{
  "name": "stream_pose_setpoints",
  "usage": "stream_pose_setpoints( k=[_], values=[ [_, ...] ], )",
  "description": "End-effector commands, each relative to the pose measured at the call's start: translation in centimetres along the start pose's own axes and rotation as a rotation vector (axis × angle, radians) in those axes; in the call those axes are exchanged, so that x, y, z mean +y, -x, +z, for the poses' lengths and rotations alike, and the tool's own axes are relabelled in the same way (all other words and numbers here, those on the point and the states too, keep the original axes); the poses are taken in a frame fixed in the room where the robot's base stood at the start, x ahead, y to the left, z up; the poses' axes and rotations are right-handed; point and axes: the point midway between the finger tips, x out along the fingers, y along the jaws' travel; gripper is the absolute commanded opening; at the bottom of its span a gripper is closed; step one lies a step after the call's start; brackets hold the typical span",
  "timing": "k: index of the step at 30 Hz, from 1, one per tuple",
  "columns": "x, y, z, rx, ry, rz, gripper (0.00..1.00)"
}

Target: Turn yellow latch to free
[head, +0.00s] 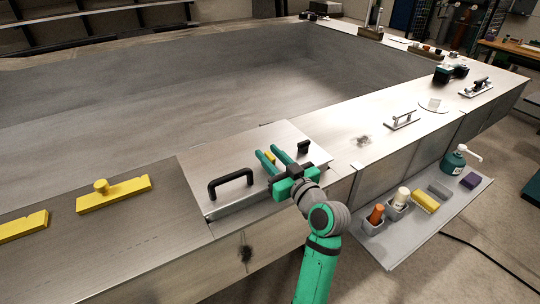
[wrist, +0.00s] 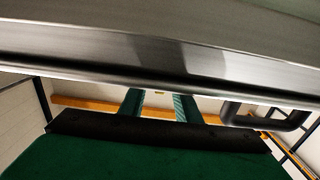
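A small yellow piece (head: 270,157), likely the yellow latch, shows on the metal lid (head: 215,163) between the two fingers of my gripper (head: 268,150). Much of it is hidden, so its turn angle cannot be told. My gripper is open, its green fingers apart and reaching over the lid. In the wrist view the fingers (wrist: 159,105) also stand apart, with a tiny yellow spot (wrist: 159,92) between their far ends. I cannot tell whether they touch it. A yellow bar with a round knob (head: 101,187) lies on the darker panel at the left.
A black handle (head: 230,185) stands left of my gripper on the lid, and a small black block (head: 303,147) right of it. Another yellow bar (head: 22,227) is at far left. A side tray (head: 410,235) holds bottles and sponges. A sunken basin (head: 200,95) lies behind.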

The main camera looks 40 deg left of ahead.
Motion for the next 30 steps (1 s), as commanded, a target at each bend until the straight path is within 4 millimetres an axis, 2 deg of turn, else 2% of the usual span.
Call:
stream_pose_setpoints(
  k=[7, 11, 20, 30],
  values=[
    [-0.02, -0.06, 0.00, 0.000, 0.000, 0.000, 0.30],
    [-0.02, -0.05, 0.01, 0.000, 0.000, 0.000, 0.00],
    [-0.11, -0.12, 0.13, -0.003, 0.000, 0.032, 0.00],
    [-0.14, -0.22, 0.27, -0.006, 0.000, 0.225, 0.00]
  ],
)
